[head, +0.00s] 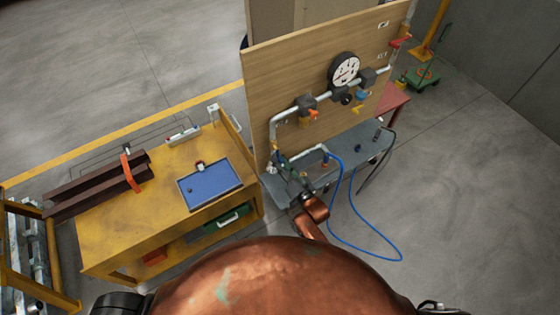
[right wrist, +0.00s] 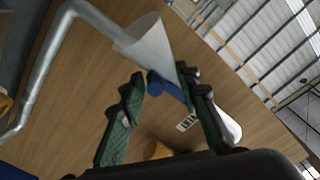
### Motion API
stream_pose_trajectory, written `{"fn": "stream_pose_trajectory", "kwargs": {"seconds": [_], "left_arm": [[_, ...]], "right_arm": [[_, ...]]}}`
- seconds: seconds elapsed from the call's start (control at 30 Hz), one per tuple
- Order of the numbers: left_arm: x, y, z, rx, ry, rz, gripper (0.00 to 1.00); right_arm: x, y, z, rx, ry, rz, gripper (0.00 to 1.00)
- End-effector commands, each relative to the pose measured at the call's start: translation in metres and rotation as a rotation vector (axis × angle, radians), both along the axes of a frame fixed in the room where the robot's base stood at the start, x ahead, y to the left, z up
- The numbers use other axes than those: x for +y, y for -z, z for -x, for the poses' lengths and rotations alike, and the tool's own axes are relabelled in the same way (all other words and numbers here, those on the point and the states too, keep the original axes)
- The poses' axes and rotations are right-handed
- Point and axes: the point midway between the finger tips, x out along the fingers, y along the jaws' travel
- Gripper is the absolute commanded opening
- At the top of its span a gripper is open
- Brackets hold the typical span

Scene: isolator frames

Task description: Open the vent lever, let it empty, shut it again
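The pipe board (head: 290,75) stands upright at the middle, with a grey pipe (head: 330,98) along it. It carries an orange-handled valve (head: 312,113), a blue handle (head: 360,97) and a red lever (head: 400,41). My right gripper (head: 281,162), with green fingers, is at the board's lower left by the pipe. In the right wrist view my right gripper (right wrist: 162,80) has its fingers apart. A blue part (right wrist: 164,86) shows between and behind the fingertips, below a pale cone (right wrist: 148,45); contact cannot be told. A small label (right wrist: 187,123) is hard to read. My left gripper is out of view.
A round gauge (head: 344,69) sits on the pipe. A grey bench (head: 345,158) stands below the board, and a blue hose (head: 375,252) loops onto the floor. A yellow cart (head: 130,225) with a blue tray (head: 222,184) stands left.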

Motion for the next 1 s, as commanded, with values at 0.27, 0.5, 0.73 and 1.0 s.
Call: {"fn": "stream_pose_trajectory", "kwargs": {"seconds": [0.27, 0.5, 0.73, 1.0], "left_arm": [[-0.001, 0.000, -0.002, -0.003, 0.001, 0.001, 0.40], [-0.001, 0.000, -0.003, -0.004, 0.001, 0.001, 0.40], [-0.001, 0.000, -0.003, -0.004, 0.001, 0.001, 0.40], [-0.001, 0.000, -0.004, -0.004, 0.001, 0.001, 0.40]], "right_arm": [[-0.025, 0.002, 0.035, 0.002, 0.001, 0.003, 0.30], [-0.052, 0.001, 0.074, 0.000, 0.001, 0.000, 0.30], [-0.066, 0.000, 0.094, -0.002, 0.001, -0.002, 0.30], [-0.068, 0.000, 0.097, -0.002, 0.001, -0.002, 0.30]]}}
